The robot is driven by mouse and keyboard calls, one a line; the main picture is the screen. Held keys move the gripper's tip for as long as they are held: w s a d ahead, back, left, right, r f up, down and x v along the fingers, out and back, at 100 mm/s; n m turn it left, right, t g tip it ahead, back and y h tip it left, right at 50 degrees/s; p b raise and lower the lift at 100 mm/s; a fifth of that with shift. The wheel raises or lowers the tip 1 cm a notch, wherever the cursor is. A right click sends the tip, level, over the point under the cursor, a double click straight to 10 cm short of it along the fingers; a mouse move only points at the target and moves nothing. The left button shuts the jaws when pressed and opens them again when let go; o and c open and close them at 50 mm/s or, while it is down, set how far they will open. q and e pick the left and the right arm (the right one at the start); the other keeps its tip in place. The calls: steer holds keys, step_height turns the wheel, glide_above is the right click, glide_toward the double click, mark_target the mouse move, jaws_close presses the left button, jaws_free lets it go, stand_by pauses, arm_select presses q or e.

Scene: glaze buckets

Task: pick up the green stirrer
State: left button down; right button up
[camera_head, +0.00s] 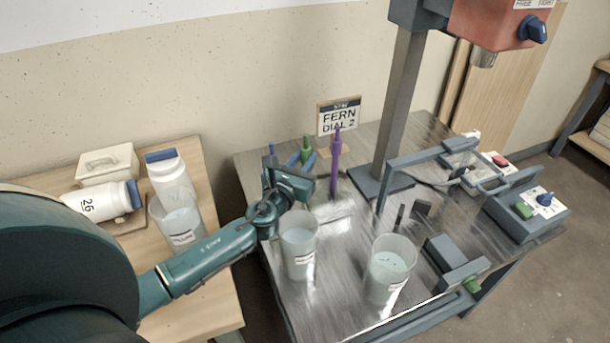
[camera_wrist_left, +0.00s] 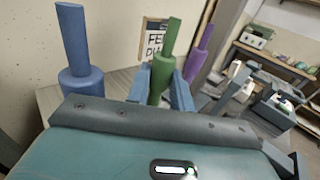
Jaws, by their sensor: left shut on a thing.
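The green stirrer (camera_head: 306,143) stands upright near the back left of the metal table; its lower part is hidden behind my gripper. My left gripper (camera_head: 301,158) is shut on it. In the left wrist view the green stirrer (camera_wrist_left: 163,75) rises between the two blue fingers of my left gripper (camera_wrist_left: 161,88), which press on its thicker lower part. The blue stirrer (camera_wrist_left: 80,60) stands to its left, and the purple stirrer (camera_head: 336,160) to its right. My right gripper is in neither view.
Two buckets of pale glaze (camera_head: 299,250) (camera_head: 391,272) stand on the metal table, one just below my left wrist. A sign (camera_head: 339,117) stands behind the stirrers. A grey post (camera_head: 398,110) rises to the right. Another bucket (camera_head: 180,222) and white jars (camera_head: 95,203) are on the wooden table.

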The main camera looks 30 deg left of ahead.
arm_select(q)
steer(key=shift+r, duration=0.1)
